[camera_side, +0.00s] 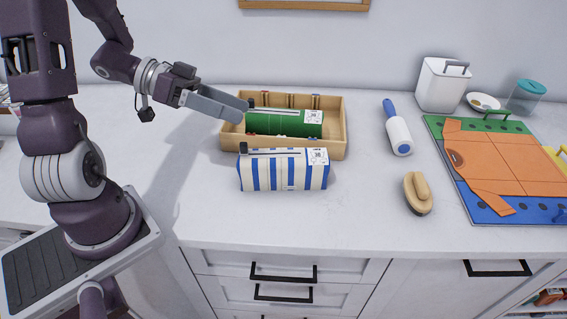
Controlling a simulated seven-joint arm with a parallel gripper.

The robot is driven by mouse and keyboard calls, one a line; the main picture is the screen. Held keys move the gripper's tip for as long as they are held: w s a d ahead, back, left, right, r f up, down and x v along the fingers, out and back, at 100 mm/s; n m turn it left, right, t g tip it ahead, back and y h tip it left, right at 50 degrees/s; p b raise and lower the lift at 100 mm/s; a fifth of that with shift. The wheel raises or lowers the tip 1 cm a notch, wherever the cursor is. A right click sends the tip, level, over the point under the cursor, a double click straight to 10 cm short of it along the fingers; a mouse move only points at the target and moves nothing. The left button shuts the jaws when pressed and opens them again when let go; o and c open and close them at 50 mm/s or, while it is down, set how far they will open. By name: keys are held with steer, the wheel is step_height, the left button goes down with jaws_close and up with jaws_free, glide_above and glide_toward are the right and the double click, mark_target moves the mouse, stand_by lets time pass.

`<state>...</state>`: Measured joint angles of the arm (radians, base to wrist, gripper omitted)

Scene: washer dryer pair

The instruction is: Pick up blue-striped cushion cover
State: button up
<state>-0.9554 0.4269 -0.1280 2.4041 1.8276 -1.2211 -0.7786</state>
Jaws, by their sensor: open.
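The blue-striped cushion cover (284,172) is a folded blue and white bundle with a white tag at its right end and a dark piece at its upper left. It lies on the white counter, just in front of a wooden tray (338,131). My gripper (244,108) is open, above the tray's left side, behind and to the upper left of the striped cover. It looks apart from the cover. A green bundle (290,124) of similar shape sits inside the tray, close to the right of my fingertips. The far finger is partly hidden.
A lint roller (399,134) and a wooden brush (417,193) lie right of the tray. A folding board with an orange garment (500,160), a white bin (442,84), a dish and a jar (527,96) stand further right. The counter's front is clear.

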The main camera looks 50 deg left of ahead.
glide_toward(267, 155)
steer(key=w+d+f, duration=0.1)
steer(key=w, duration=0.2)
steer(key=shift+d+f, duration=0.2)
steer(key=shift+f, duration=0.25)
steer(key=x, duration=0.6)
steer(key=shift+w+d+f, duration=0.1)
steer(key=shift+d+f, duration=0.15)
steer(key=shift+f, duration=0.1)
steer(key=c, duration=1.8)
